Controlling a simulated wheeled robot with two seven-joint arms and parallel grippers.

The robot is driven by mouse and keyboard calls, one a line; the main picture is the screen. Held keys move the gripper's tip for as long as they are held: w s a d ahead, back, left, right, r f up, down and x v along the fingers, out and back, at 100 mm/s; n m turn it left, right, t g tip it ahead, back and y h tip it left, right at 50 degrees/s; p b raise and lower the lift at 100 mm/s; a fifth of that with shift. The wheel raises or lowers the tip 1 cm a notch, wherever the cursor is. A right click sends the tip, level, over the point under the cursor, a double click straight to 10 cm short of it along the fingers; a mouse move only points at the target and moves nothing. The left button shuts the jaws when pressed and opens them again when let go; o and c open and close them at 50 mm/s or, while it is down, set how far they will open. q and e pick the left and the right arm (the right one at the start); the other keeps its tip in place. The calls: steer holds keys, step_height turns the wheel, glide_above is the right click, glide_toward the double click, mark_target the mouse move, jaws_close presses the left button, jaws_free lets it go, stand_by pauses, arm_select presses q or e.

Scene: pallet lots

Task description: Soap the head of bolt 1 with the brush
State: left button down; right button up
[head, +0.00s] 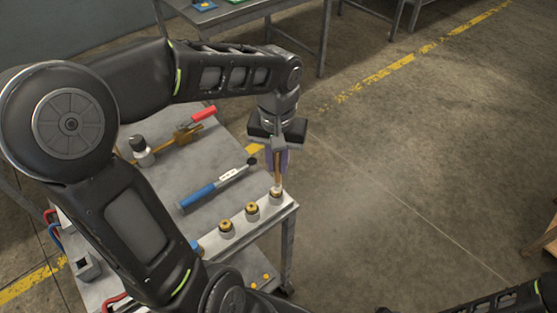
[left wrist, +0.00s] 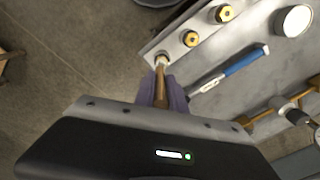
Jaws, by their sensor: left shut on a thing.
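My left gripper (head: 277,163) points down over the near right corner of the bench and is shut on the brush. The brush (left wrist: 161,85) has a slim brown handle and hangs upright between purple fingers. Its lower end meets the end bolt (head: 276,197) in the row; the bolt's head is mostly hidden by it, and I cannot tell whether they touch. Two more brass-coloured bolt heads (head: 252,209) (head: 226,226) stand along the same metal strip, and they also show in the left wrist view (left wrist: 190,39) (left wrist: 224,14). My right gripper is out of view.
A blue-handled wrench (head: 200,194) lies on the bench (head: 186,165) behind the bolts. A brass pipe with a red-handled valve (head: 203,115) lies farther back. A white round pot (left wrist: 293,20) shows in the wrist view.

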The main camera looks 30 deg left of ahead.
arm_select(q)
steer(key=shift+s+a, duration=0.1)
steer(key=shift+s, duration=0.15)
steer(key=shift+s, duration=0.15)
steer(key=shift+s+a, duration=0.1)
steer(key=shift+s, duration=0.2)
steer(key=shift+w, duration=0.15)
stand_by(0.3)
steer(key=shift+w, duration=0.3)
steer(key=shift+w, duration=0.1)
steer(key=shift+w+d, duration=0.25)
steer(key=shift+w, duration=0.1)
steer(key=shift+s, duration=0.1)
stand_by(0.3)
